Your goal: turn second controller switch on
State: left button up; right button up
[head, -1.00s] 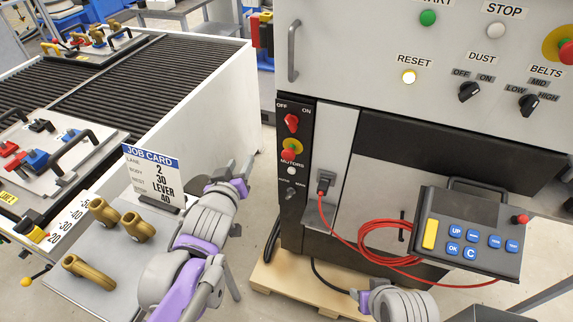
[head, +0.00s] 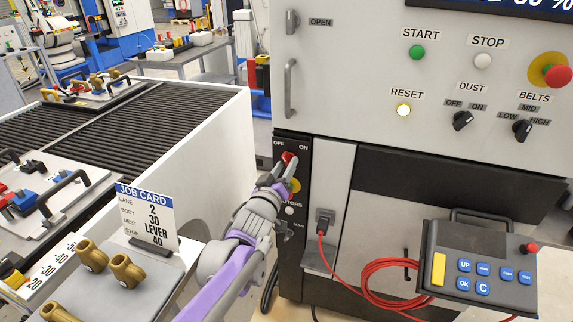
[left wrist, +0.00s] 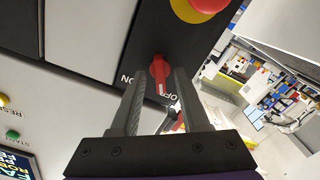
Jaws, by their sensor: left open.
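The red rotary switch (head: 288,158) with OFF and ON labels sits at the top of a narrow black panel on the grey machine. It also shows in the left wrist view (left wrist: 158,70), where its white mark points closer to OFF than to ON. My left gripper (head: 279,172) is at the switch, partly covering it in the head view. In the left wrist view the gripper (left wrist: 161,78) is open, with one finger on each side of the red knob; I cannot tell whether they touch it. My right gripper is not in view.
A red and yellow stop button (left wrist: 204,5) sits close beside the switch. A cable plug (head: 324,220) with red cable (head: 375,275) and a pendant (head: 480,265) are to the right. The machine's upper panel holds the DUST knob (head: 462,121) and BELTS knob (head: 522,130). A job card (head: 146,215) stands left.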

pick_arm(q)
jog(key=shift+w+d, duration=0.2)
jog(key=shift+w, duration=0.35)
grip_shut()
jog(key=shift+m, duration=0.3)
jog(key=m+p, duration=0.2)
jog(key=m, duration=0.3)
jog(key=shift+m, duration=0.3)
jog(key=m+p, duration=0.1)
jog(key=m, duration=0.4)
jog(key=shift+m+p, duration=0.3)
jog(key=shift+p, duration=0.1)
